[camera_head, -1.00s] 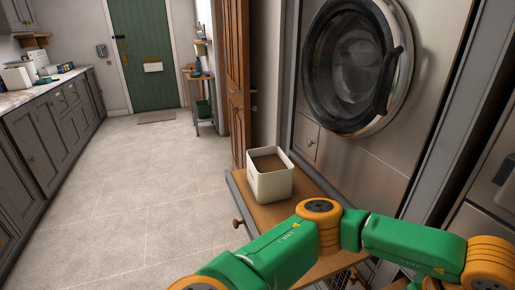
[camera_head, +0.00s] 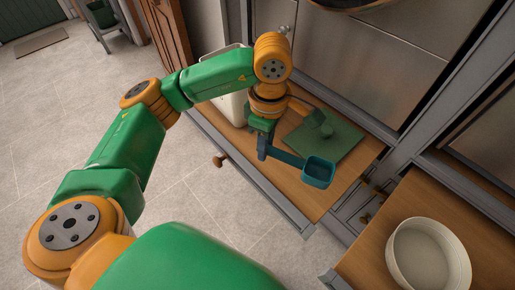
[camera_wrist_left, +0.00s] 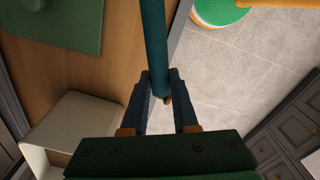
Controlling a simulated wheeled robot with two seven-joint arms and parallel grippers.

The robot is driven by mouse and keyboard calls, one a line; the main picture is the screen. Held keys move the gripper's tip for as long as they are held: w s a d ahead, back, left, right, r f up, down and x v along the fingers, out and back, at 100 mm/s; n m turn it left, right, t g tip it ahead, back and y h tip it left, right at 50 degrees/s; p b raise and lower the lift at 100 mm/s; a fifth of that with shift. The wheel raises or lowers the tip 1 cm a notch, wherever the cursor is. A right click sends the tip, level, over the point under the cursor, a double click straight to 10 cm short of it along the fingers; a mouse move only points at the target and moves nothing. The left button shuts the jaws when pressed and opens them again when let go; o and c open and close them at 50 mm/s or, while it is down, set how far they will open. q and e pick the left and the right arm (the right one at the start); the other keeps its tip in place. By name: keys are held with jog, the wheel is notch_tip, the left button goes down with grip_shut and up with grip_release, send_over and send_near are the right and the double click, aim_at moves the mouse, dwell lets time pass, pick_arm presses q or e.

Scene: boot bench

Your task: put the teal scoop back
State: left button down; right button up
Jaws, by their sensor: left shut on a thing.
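My left gripper (camera_head: 263,143) is shut on the handle of the teal scoop (camera_head: 318,172) and holds it above the wooden bench top (camera_head: 291,187). The scoop's square cup points to the right in the head view, clear of the gripper. In the left wrist view, the scoop's handle (camera_wrist_left: 153,42) runs up between the two fingers (camera_wrist_left: 162,88), and its cup is out of the frame. The cream bin (camera_head: 238,104) stands on the bench behind my left forearm, partly hidden. It also shows at lower left in the left wrist view (camera_wrist_left: 75,130). My right gripper is not in view.
A flat green mat (camera_head: 343,143) lies on the bench beyond the scoop, with a small green object (camera_head: 321,126) on it. A round cream bowl (camera_head: 430,256) stands on a wooden surface at lower right. A knob (camera_head: 219,160) sticks out from the bench front.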

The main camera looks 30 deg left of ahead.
pick_arm(q)
jog(key=a+f, duration=0.1)
jog(key=w+a+f, duration=0.1)
jog(key=f, duration=0.1)
jog(key=w+a+f, duration=0.1)
jog(key=shift+w+a+f, duration=0.15)
jog(key=shift+w+f, duration=0.05)
jog(key=shift+f, duration=0.2)
jog(key=f, duration=0.3)
jog(key=shift+w+a, duration=0.15)
jog(key=shift+a, duration=0.05)
jog(key=shift+f, duration=0.45)
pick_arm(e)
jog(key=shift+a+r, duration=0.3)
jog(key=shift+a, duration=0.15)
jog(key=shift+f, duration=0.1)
pick_arm(q)
jog(key=shift+f, duration=0.2)
jog(key=c, duration=0.7)
grip_release()
jog(key=shift+r, duration=0.1)
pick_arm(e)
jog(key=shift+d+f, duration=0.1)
